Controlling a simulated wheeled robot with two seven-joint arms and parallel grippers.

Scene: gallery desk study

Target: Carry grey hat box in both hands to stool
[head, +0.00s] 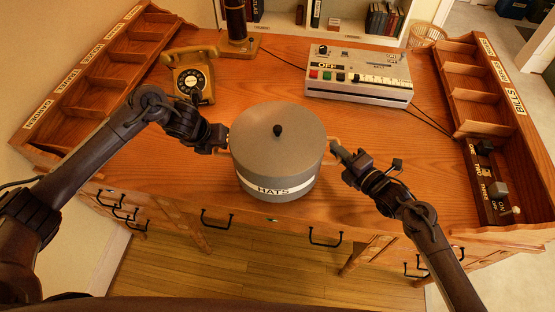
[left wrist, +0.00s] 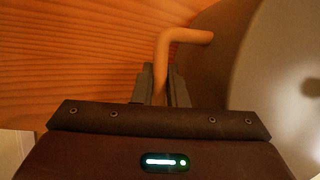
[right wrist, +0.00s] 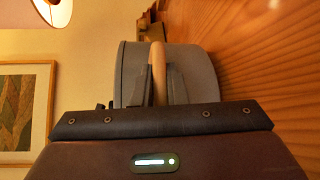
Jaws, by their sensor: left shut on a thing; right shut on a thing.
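The grey hat box (head: 277,150) is round, with a black lid knob and a white band reading HATS. It is upright over the front middle of the wooden desk; I cannot tell whether it touches the top. My left gripper (head: 222,138) is shut on its left handle, a tan bar that shows in the left wrist view (left wrist: 168,50). My right gripper (head: 338,152) is shut on its right handle, which shows in the right wrist view (right wrist: 158,68) with the box wall (right wrist: 193,70) behind it. No stool can be made out.
The desk (head: 370,130) holds a yellow rotary telephone (head: 192,75) at the back left and a grey machine with coloured buttons (head: 358,75) at the back right. Pigeonhole racks line the left (head: 100,65) and right (head: 478,85) sides. Wooden floor (head: 230,265) shows below the front edge.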

